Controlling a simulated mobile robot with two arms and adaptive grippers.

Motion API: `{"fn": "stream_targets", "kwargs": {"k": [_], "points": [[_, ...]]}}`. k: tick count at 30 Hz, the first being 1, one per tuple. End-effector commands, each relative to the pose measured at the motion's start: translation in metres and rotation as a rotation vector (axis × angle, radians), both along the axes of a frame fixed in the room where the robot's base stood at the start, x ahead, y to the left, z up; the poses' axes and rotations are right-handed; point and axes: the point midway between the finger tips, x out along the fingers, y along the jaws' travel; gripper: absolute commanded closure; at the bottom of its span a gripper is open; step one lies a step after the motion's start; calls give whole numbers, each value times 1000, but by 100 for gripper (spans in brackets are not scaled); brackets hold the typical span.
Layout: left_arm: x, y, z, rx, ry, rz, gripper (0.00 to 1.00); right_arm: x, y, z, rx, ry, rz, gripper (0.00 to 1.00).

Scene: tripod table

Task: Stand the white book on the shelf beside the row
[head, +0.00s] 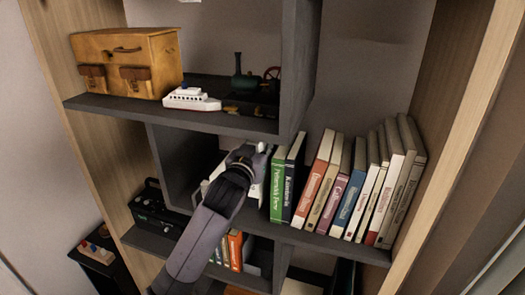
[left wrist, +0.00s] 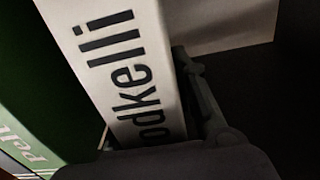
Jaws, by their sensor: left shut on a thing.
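The white book (left wrist: 112,65) fills the middle of the left wrist view, its spine showing dark letters that end in "odkelli". In the head view the white book (head: 257,188) is mostly hidden behind my left gripper (head: 250,155), just left of the green book (head: 279,186). My left gripper is shut on the white book, with a finger (left wrist: 195,90) along its right side. The green book also shows close on the left in the left wrist view (left wrist: 35,80). I cannot tell whether the white book's bottom rests on the shelf (head: 315,243). My right gripper is not in view.
The row of books (head: 345,190) continues right to the wooden side wall (head: 440,130). A dark radio (head: 155,208) stands lower left.

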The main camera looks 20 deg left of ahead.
Motion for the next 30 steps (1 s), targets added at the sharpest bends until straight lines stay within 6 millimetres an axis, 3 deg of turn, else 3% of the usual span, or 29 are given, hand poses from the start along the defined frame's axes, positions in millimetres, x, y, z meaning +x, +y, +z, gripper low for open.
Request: {"fn": "stream_targets", "kwargs": {"k": [6,17,18,21,30], "points": [[-1,0,-24,-1,-1,-1,100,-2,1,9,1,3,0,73],[-1,-1,-28,-1,-3,-2,100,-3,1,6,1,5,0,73],[-1,-1,-31,-1,3,-1,72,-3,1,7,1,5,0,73],[-1,-1,-31,-1,3,-1,66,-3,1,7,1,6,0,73],[-1,0,-30,0,3,-1,65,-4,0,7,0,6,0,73]]}}
